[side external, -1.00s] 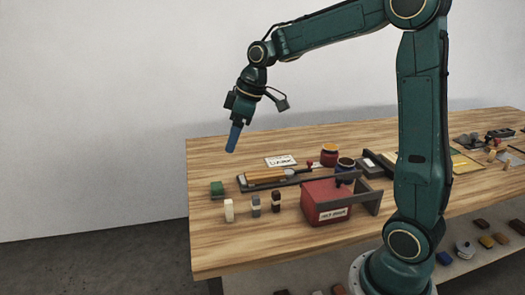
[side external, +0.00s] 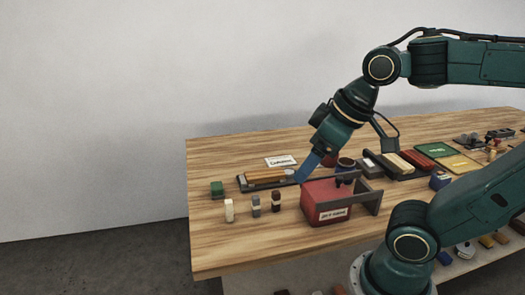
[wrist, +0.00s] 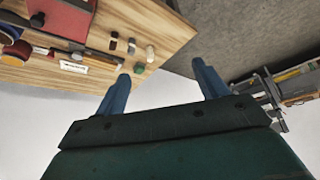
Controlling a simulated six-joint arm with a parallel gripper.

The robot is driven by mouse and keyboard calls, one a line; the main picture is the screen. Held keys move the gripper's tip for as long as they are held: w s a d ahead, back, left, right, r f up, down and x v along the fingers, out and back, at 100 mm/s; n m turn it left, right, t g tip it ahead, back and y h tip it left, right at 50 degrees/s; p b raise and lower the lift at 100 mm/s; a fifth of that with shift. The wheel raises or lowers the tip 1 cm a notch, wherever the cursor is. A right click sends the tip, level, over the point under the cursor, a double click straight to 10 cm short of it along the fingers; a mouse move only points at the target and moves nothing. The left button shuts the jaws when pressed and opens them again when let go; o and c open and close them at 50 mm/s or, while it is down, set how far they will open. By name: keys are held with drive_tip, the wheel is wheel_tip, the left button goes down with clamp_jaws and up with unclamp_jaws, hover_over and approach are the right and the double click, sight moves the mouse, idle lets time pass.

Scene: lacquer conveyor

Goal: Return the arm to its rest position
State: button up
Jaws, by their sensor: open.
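The wooden table (side external: 215,240) holds a white card (side external: 281,161), a green block (side external: 217,188), several small upright pieces, a tray of sticks and a jar (side external: 346,164). In the wrist view a shelf rack (wrist: 285,88) stands at right. The table's left front is clear.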

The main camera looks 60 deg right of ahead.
drive_tip(key=shift+s+f+m, duration=0.15)
drive_tip(key=shift+s+f, duration=0.1)
drive_tip(key=shift+s, duration=0.3)
drive_tip(key=shift+s+f+m, duration=0.15)
drive_tip(key=shift+s+f, duration=0.05)
drive_tip(key=shift+s, duration=0.3)
